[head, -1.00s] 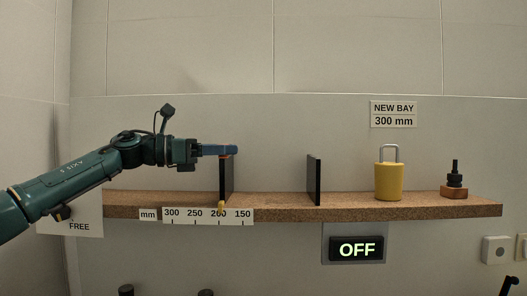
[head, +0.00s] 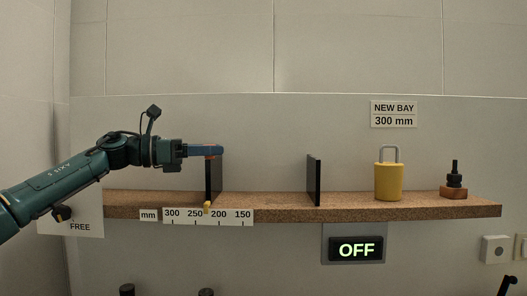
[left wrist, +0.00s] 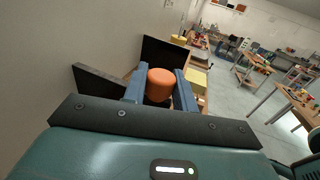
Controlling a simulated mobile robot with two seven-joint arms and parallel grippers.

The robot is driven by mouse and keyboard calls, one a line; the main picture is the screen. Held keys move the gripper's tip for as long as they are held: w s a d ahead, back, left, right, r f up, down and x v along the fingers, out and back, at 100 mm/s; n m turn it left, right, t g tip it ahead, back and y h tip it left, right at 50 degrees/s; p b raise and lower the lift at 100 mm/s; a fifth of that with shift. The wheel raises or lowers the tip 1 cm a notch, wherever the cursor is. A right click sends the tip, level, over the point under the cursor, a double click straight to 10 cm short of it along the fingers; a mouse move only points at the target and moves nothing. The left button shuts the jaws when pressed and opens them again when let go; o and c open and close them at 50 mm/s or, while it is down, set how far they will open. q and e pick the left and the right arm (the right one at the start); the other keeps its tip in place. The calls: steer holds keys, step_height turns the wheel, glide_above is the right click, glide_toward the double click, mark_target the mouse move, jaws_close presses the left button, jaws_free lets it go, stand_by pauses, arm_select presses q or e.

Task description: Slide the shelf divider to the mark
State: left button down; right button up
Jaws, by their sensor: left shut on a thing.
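The movable black shelf divider (head: 213,182) stands upright on the cork shelf. A yellow pointer (head: 207,207) at its foot sits about midway between 250 and 200 on the white mm scale (head: 181,218). My left gripper (head: 214,151) is at the divider's top, shut on its orange knob (left wrist: 160,84), which shows between the blue fingers in the left wrist view. A second black divider (head: 314,181) stands further right. A wall sign (head: 394,114) reads NEW BAY 300 mm. My right gripper is out of view.
The cork shelf (head: 265,206) is bare between the dividers. A yellow padlock (head: 389,181) and a dark knobbed piece on a wooden base (head: 454,183) stand at right. A display below (head: 356,249) reads OFF. A FREE sign (head: 80,226) is at left.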

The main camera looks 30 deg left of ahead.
arm_select(q)
steer(key=shift+s+a+r+p, duration=0.1)
steer(key=shift+s+a+p, duration=0.5)
steer(key=shift+a, duration=0.55)
steer(key=shift+s+a+r+p, duration=0.1)
steer(key=shift+s+a+p, duration=0.25)
steer(key=shift+s+a, duration=0.6)
steer(key=shift+a, duration=0.35)
steer(key=shift+s+a+p, duration=0.4)
steer(key=shift+a+p, duration=0.1)
steer(key=shift+a, duration=0.25)
steer(key=c, duration=0.8)
jaws_free()
steer(key=shift+f, duration=0.2)
steer(key=v, duration=0.6)
steer(key=shift+d, duration=0.1)
